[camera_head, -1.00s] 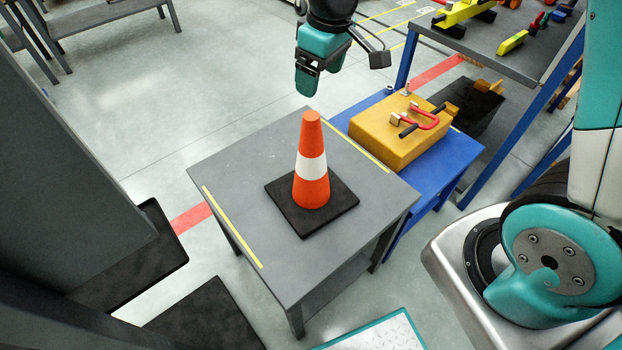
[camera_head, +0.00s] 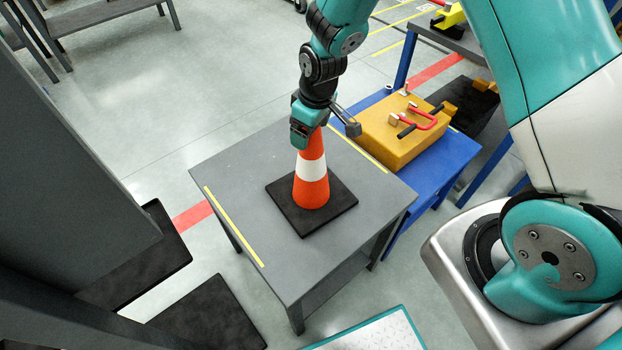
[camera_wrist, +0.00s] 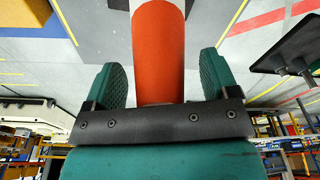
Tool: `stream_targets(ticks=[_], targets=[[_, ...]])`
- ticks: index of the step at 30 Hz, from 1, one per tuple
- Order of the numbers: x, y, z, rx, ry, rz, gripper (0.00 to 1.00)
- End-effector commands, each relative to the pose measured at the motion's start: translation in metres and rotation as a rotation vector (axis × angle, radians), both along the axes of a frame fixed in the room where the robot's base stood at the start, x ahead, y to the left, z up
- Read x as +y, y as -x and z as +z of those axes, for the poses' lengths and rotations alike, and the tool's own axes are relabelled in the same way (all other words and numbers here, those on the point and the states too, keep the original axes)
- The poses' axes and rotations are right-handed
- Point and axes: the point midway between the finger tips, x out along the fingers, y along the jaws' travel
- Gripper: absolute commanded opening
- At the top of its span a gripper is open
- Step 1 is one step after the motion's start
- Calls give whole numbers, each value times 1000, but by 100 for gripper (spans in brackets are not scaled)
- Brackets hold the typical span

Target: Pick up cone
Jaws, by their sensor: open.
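The orange cone (camera_head: 311,181) with a white band and a square black base stands upright on a small grey table (camera_head: 240,165). My gripper (camera_head: 303,140) is at the cone's top in the head view and hides its tip. In the wrist view the orange upper part of the cone (camera_wrist: 158,50) lies between the two green finger pads of my gripper (camera_wrist: 160,85). A gap shows on each side of the cone, so the fingers are open around it and not pressed on it.
A blue table (camera_head: 440,165) adjoins on the right and bears a yellow case (camera_head: 385,140) with a red-handled tool (camera_head: 420,120) on top. Yellow strips mark two edges of the grey table. Its top is otherwise bare around the cone's base.

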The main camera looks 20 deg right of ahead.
Motion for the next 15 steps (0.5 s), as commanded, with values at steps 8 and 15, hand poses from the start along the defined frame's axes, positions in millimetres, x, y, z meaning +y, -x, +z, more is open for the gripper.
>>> stream_targets(ticks=[8,15], targets=[[0,0,-1,0,0,0,71],[0,0,-1,0,0,0,16]])
